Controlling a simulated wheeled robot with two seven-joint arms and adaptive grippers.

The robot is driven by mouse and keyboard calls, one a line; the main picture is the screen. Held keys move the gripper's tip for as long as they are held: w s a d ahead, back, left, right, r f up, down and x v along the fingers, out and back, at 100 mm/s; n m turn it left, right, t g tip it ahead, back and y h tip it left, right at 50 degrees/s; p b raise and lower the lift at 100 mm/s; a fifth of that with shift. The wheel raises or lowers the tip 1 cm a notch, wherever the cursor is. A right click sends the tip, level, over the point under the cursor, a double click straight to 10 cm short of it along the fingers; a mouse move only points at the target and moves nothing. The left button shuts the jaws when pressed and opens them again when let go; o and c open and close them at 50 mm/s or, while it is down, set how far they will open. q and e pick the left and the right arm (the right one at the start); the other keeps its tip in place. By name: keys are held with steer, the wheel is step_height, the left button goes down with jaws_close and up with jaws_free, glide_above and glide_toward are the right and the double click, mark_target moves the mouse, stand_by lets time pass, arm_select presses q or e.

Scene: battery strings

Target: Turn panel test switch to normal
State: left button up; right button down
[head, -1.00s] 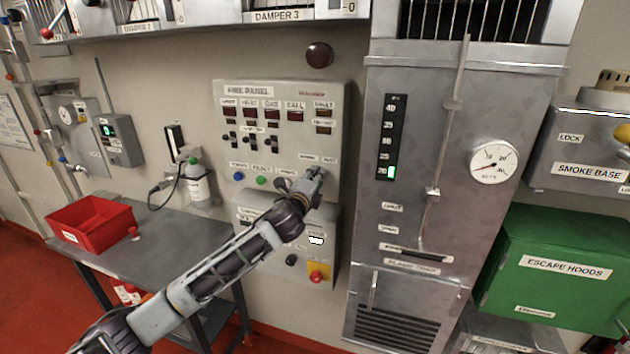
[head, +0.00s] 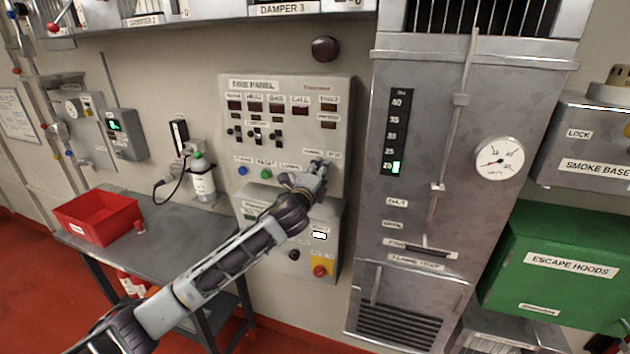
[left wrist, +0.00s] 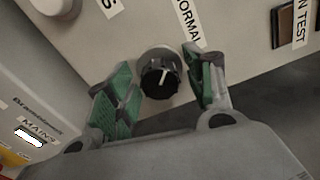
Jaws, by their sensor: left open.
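The panel test switch (left wrist: 160,74) is a black round knob with a pale pointer line, on the lower right of the fire panel (head: 235,105). In the left wrist view a label ending in "ORMAL" (left wrist: 189,22) sits just above it. The pointer is tilted a little right of upright in that view. My left gripper (left wrist: 158,88) is open, with one green-padded finger on each side of the knob; I cannot tell whether either touches it. In the head view my left gripper (head: 318,170) hides the knob. My right gripper is not in view.
Below the fire panel is a box with a red knob on a yellow plate (head: 321,265). A metal cabinet with a gauge (head: 499,159) stands to the right. A red bin (head: 97,218) sits on a grey table at left.

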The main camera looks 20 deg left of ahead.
arm_select(q)
steer(key=s, duration=1.2)
steer(key=shift+a, duration=0.2)
stand_by(0.6)
